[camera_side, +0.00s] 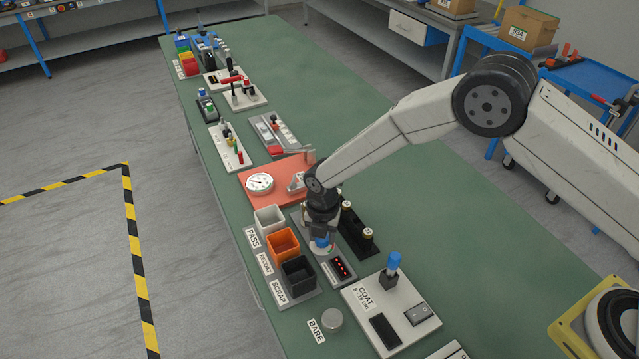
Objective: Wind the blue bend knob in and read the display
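My gripper (321,236) points down at the middle of the bench, at the near end of a grey device. A blue round part (322,243) shows at its fingertips and looks like the knob. The fingers are too small and dark to tell whether they grip it or only surround it. Right below in the picture is a small dark display (341,268) with lit red characters, too small to read. Part of the device is hidden behind my gripper and wrist.
White, orange (283,244) and black bins, labelled PASS, RECOAT and SCRAP, stand close to the left. A COAT unit (365,296) with an upright blue-topped post (393,262) stands below right. A black holder (357,232) with pale-topped pieces is right. A red gauge plate (270,188) lies beyond.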

